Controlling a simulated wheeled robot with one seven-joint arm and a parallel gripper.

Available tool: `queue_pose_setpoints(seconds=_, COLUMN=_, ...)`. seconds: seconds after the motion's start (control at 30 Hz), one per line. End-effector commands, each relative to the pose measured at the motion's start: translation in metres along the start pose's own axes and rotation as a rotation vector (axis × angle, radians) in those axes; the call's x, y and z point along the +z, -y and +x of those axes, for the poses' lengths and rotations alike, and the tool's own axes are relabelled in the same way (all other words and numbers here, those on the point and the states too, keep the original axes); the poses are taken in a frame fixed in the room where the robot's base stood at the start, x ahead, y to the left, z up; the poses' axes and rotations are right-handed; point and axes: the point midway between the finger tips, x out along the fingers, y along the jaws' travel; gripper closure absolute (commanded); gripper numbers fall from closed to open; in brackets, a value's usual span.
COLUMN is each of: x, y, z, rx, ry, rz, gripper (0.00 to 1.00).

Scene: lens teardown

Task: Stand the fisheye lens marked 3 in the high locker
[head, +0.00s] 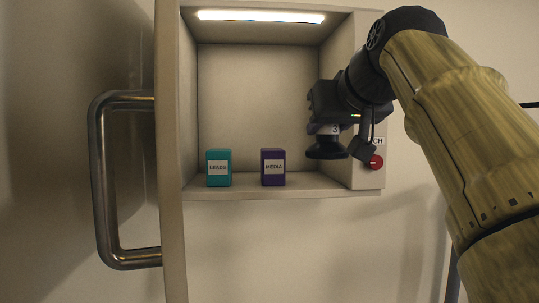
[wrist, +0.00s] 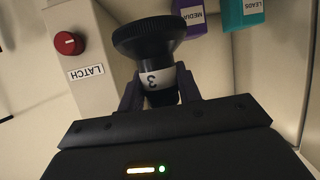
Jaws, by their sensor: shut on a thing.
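The fisheye lens marked 3 (head: 326,149) is black with a wide round end and a white band bearing the 3. My gripper (head: 330,122) is shut on it and holds it wide end down, in front of the right part of the high locker (head: 235,95). In the wrist view the lens (wrist: 150,40) sits between the fingers of my gripper (wrist: 160,92), and its 3 appears upside down. The locker is open and lit from its top. I cannot tell whether the lens is past the locker's front edge. A gap shows between lens and locker floor.
A teal box marked LEADS (head: 218,168) and a purple box marked MEDIA (head: 273,167) stand on the locker floor, left and middle. A red LATCH knob (head: 376,162) is on the right front frame. The open door's metal handle (head: 103,180) is at left. Floor right of MEDIA looks clear.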

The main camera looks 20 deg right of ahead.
Motion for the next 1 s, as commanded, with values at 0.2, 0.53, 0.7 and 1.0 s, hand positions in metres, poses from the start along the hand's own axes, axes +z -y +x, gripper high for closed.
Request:
queue_pose_setpoints(seconds=0.2, x=-0.023, y=-0.002, z=0.044, rx=-0.008, ry=0.002, rz=-0.003, gripper=0.93)
queue_pose_setpoints(seconds=0.53, x=-0.048, y=-0.01, z=0.104, rx=-0.009, ry=0.0, rz=-0.003, gripper=0.93)
queue_pose_setpoints(seconds=0.7, x=-0.051, y=-0.012, z=0.126, rx=-0.011, ry=-0.001, rz=-0.003, gripper=0.93)
queue_pose_setpoints(seconds=1.0, x=-0.025, y=-0.02, z=0.135, rx=0.003, ry=-0.002, rz=0.002, gripper=0.93)
